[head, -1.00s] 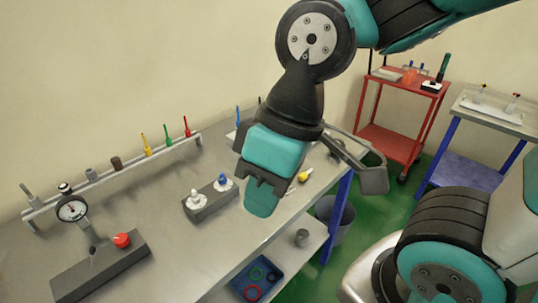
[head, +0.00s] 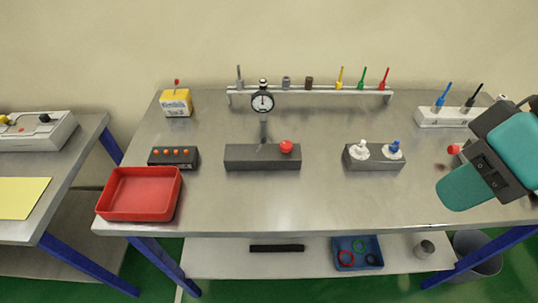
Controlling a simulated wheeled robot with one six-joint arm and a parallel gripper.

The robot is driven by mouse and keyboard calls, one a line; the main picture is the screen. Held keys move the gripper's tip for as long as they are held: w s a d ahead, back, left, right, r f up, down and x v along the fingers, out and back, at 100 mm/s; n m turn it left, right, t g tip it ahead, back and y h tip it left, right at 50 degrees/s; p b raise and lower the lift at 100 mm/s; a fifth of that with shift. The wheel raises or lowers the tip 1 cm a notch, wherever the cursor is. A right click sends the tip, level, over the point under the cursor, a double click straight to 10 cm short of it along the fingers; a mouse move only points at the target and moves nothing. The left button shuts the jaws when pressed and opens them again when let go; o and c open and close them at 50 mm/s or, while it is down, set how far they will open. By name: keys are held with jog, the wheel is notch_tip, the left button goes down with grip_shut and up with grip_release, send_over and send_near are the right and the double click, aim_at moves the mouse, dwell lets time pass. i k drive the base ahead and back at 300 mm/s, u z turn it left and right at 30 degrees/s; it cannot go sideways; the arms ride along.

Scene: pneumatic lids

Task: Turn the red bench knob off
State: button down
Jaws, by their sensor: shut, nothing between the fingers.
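The red knob (head: 287,147) sits on the right part of a dark grey block (head: 240,158) in the middle of the bench (head: 290,205). A round dial gauge (head: 263,102) stands on a post at the back of that block. It is too small to read the knob's setting. My gripper (head: 462,192) is at the right edge of the head view, above the right end of the bench. It is shut, with nothing seen in it, and well apart from the knob. Part of it runs out of frame.
A grey block with white and blue knobs (head: 393,150) stands between the red knob and my gripper. A red tray (head: 140,212), a box with orange buttons (head: 160,160) and a yellow box (head: 176,108) are left. A tool rack (head: 300,93) runs behind. The bench front is clear.

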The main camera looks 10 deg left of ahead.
aim_at(286, 146)
jog(key=k, duration=0.5)
jog(key=u, duration=1.1)
jog(key=i, duration=0.7)
jog(key=z, duration=0.1)
